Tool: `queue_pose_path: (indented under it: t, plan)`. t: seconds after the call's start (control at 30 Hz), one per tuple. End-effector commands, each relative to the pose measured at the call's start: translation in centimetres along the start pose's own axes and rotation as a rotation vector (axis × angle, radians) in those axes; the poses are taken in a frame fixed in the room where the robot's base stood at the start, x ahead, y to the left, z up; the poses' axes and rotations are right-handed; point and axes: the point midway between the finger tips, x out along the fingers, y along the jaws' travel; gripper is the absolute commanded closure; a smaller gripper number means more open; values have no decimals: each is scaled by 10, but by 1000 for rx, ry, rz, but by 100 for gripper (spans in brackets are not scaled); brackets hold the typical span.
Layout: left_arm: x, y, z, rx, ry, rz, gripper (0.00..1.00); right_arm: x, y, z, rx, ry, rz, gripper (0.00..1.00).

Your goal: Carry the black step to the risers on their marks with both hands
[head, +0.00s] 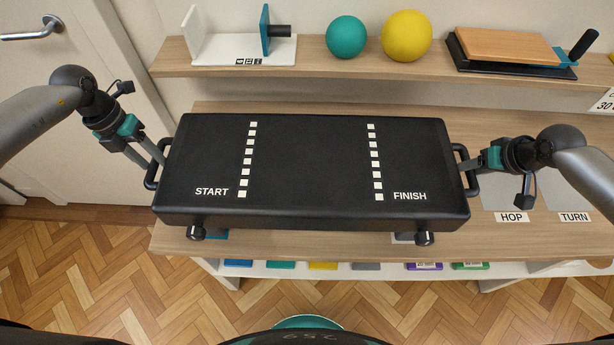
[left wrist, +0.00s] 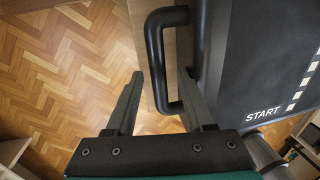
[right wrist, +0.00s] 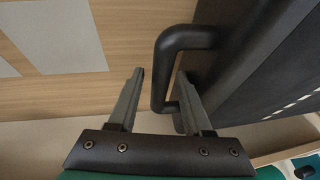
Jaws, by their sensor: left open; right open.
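The black step (head: 310,165) lies level across the wooden bench (head: 340,245) in the head view, with START and FINISH lines on its top and a handle at each end. My left gripper (head: 160,165) is open at the left handle (head: 151,178); in the left wrist view the handle bar (left wrist: 153,50) runs between the spread fingers. My right gripper (head: 468,164) is open at the right handle (head: 472,185); its bar (right wrist: 160,75) also lies between the fingers in the right wrist view.
The upper shelf (head: 340,67) behind holds a teal ball (head: 346,37), a yellow ball (head: 406,36), a white stand (head: 230,50) and a wooden slant board (head: 508,48). HOP and TURN cards (head: 571,217) lie right. The parquet (head: 90,270) in front is clear.

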Motion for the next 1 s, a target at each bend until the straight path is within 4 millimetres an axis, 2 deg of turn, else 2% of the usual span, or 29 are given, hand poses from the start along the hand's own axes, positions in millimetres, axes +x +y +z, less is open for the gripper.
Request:
queue_pose_path:
  t: [0.1, 0.3, 0.57, 0.67, 1.0]
  plan:
    - [-21, 1, 1, 1, -5, 1, 45, 1, -3, 0, 0, 0, -6, 45]
    - [-49, 1, 0, -1, -2, 4, 45, 1, -3, 0, 0, 0, -7, 45]
    - [-62, 1, 0, -1, 0, 3, 45, -4, -2, 0, -1, 0, -7, 45]
    - [-62, 1, -1, -1, 0, 3, 45, -14, -2, 0, -2, 0, -5, 45]
    - [-62, 2, -1, -1, 0, 4, 45, -72, 0, 1, -3, -2, 0, 45]
